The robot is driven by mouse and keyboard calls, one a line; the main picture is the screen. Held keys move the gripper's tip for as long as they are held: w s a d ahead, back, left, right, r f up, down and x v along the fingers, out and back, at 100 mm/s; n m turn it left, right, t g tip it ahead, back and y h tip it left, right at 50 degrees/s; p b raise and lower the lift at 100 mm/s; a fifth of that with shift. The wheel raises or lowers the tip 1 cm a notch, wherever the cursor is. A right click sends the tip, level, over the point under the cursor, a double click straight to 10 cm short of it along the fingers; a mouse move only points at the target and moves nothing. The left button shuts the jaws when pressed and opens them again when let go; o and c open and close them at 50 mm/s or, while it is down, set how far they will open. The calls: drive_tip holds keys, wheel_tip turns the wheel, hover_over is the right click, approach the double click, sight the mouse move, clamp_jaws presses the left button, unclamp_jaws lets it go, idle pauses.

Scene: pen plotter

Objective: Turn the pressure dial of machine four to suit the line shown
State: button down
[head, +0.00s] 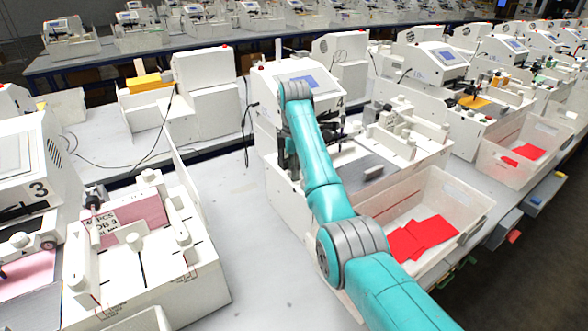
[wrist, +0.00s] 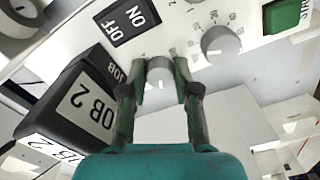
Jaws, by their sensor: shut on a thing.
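Machine four (head: 275,180), a white pen plotter with a "4" on its side and a blue screen (head: 310,82), stands in the middle of the head view. My teal arm reaches over it and covers part of its front. In the wrist view, my gripper (wrist: 161,76) is shut on a grey dial (wrist: 160,72), one finger on each side. A second grey dial (wrist: 221,44) with a printed scale sits up and to the right, apart from the gripper. The dial names are not readable, and the pen line cannot be made out.
Beside the held dial are a black ON/OFF switch (wrist: 128,17), a green button (wrist: 286,16) and a black block marked JOB 2 (wrist: 80,105). In the head view, a white bin (head: 455,195) with red sheets stands right of my arm, and machine three (head: 30,180) is at the left.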

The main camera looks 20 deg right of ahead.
drive_tip(key=shift+r, duration=0.1)
drive_tip(key=c, duration=1.1)
unclamp_jaws()
drive_tip(key=shift+c, duration=0.2)
drive_tip(key=shift+m, duration=0.3)
